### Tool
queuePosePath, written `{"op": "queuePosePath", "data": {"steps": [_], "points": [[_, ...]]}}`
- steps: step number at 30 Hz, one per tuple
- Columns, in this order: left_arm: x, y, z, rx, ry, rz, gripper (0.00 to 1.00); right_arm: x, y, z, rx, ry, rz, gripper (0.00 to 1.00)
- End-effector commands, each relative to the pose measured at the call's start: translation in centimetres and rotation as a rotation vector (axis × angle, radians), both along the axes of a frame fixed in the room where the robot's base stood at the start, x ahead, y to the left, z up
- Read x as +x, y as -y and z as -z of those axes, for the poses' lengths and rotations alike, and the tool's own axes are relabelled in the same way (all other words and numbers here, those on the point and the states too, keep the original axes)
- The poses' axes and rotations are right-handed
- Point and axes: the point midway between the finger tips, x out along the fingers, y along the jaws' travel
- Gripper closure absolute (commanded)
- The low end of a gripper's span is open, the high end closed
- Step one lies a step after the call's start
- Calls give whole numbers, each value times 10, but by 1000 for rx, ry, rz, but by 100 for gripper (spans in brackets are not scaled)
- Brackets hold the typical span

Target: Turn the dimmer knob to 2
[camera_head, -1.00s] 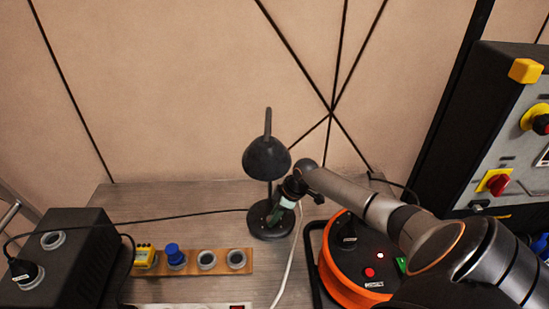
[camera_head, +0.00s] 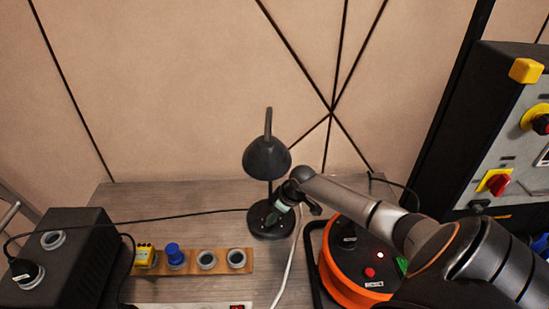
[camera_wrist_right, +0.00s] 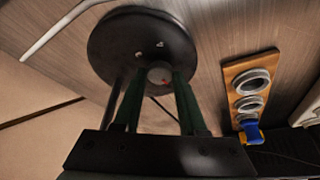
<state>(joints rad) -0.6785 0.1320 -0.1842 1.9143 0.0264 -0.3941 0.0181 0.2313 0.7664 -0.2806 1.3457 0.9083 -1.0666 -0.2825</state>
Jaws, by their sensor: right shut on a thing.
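A black desk lamp (camera_head: 267,158) stands upright on the grey wooden table. Its round base also fills the upper middle of the right wrist view (camera_wrist_right: 110,45). The small grey dimmer knob (camera_wrist_right: 159,75) sits on the base, with a small red mark on it. My right gripper (camera_head: 272,218) reaches down to the base from the right. In the wrist view its two green fingers (camera_wrist_right: 158,88) are shut around the knob, one on each side. Two small pale marks show on the base beyond the knob; I cannot read them. The knob is hidden in the head view.
A wooden strip (camera_head: 218,268) with round sockets and a blue plug (camera_head: 174,256) lies left of the lamp. An orange cable reel (camera_head: 346,275) stands under my right arm. A black box (camera_head: 60,255) is at left, a control panel (camera_head: 500,140) at right. A white cable (camera_head: 290,262) passes beside the base.

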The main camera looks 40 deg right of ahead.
Motion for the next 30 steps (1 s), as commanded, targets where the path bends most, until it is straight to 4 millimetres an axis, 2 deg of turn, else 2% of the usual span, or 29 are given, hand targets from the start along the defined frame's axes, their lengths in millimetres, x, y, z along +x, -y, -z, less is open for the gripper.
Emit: {"op": "queuePosePath", "data": {"steps": [30], "points": [[0,0,0,-1,1,-1,0,2,-11,0,4,-4,968,100]]}}
